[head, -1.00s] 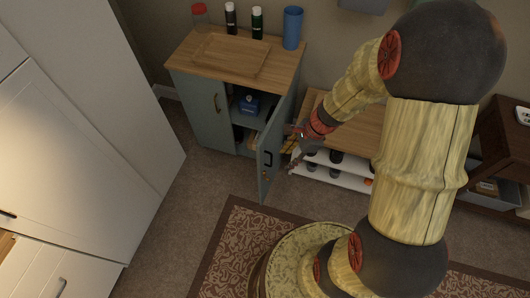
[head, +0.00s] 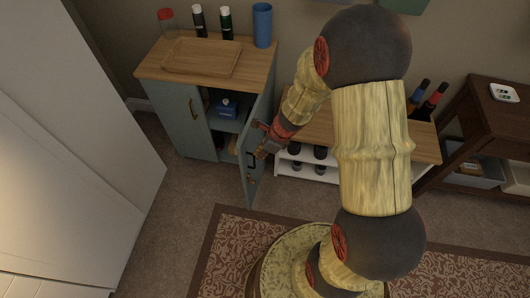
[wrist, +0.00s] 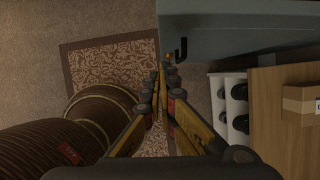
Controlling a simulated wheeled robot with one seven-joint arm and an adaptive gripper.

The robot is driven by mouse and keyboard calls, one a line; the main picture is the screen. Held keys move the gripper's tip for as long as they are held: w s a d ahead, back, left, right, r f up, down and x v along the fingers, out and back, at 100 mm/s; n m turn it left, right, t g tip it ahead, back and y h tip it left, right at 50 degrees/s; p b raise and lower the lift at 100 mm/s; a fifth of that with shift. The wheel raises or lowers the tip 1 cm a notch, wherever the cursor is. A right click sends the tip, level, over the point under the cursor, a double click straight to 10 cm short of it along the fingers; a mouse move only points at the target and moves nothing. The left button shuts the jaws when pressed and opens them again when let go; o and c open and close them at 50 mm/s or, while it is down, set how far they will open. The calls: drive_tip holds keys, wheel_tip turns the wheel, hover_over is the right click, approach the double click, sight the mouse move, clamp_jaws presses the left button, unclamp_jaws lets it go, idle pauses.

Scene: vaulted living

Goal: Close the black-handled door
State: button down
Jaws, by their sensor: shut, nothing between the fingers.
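The black-handled door (head: 260,140) is the right door of a grey-blue cabinet (head: 181,118) with a wooden top. It stands open, swung out toward the front, and the shelves behind it show. Its black handle (head: 251,159) is on its outer face; it also shows in the wrist view (wrist: 181,49). My gripper (head: 261,154) is at the outer side of the door, close to the handle. In the wrist view its fingers (wrist: 160,78) are together and empty, just below the door's edge. I cannot tell whether they touch the door.
The cabinet's left door with a brass-coloured handle (head: 193,108) is closed. A tray (head: 202,57), bottles and a blue cup (head: 262,25) stand on top. A patterned rug (head: 222,250) lies in front.

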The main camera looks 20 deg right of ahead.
drive_tip(key=w+a, duration=0.2)
drive_tip(key=a, duration=0.1)
drive_tip(key=shift+w+f, duration=0.15)
drive_tip(key=shift+w, duration=0.2)
drive_tip(key=shift+a, duration=0.1)
